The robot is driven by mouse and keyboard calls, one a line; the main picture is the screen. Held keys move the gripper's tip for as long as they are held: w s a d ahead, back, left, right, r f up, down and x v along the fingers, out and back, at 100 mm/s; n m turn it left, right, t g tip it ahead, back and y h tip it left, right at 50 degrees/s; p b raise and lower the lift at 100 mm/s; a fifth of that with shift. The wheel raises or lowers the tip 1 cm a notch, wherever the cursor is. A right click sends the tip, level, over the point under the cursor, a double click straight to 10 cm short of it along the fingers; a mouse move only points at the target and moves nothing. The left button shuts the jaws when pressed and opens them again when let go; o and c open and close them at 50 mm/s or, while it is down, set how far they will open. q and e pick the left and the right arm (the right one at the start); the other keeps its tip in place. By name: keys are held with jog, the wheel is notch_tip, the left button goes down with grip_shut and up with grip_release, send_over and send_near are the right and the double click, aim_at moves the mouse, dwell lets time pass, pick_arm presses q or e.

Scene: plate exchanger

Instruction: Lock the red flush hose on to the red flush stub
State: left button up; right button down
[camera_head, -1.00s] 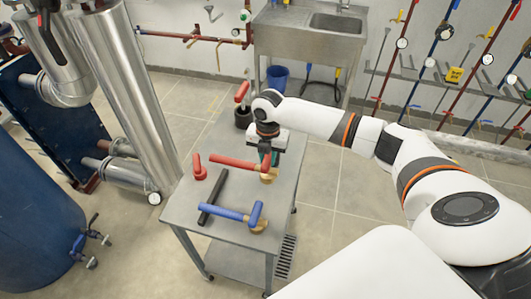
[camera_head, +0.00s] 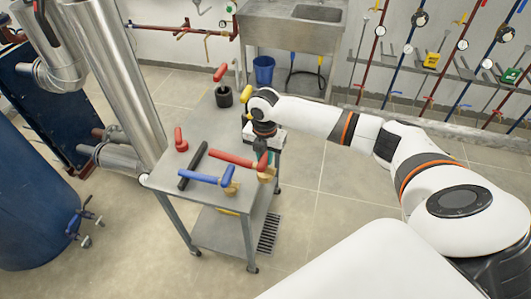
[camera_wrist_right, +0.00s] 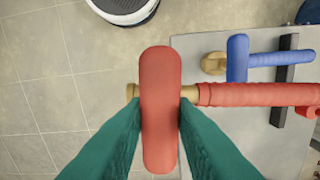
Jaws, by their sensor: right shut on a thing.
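The red flush hose (camera_head: 230,159) is a red tube with a brass end and a red cross grip. It lies across the cart top's right part in the head view. My right gripper (camera_head: 263,155) is at its right end. In the right wrist view the teal fingers (camera_wrist_right: 160,125) are shut on the red cross grip (camera_wrist_right: 160,80), with brass showing on both sides and the red tube running right. Whether the hose is lifted clear of the cart I cannot tell. I cannot pick out the red flush stub with certainty. My left gripper is not in view.
The grey cart (camera_head: 215,125) also holds a blue hose (camera_head: 205,178), a black bar (camera_head: 193,165), a small red-handled piece (camera_head: 181,142) and a black cup (camera_head: 224,97). Silver pipes (camera_head: 115,75) and a blue tank (camera_head: 35,215) stand left. Floor right of the cart is clear.

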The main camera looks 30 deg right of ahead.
jog(key=shift+a+f+m, duration=0.35)
jog(key=shift+a+m, duration=0.05)
jog(key=shift+m, duration=0.3)
jog(key=shift+s+a+m, duration=0.25)
jog(key=shift+m, duration=0.15)
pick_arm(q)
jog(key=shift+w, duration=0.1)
pick_arm(e)
jog(key=s+a+m, duration=0.5)
jog(key=s+m, duration=0.3)
jog(key=m, duration=0.3)
jog(key=s+a+f+m, duration=0.1)
jog(key=s+a+m, duration=0.5)
jog(key=m, duration=0.5)
jog(key=s, duration=0.2)
jog(key=shift+s+a+f+m, duration=0.15)
jog(key=shift+s+a+m, duration=0.05)
jog(key=shift+s+m, duration=0.15)
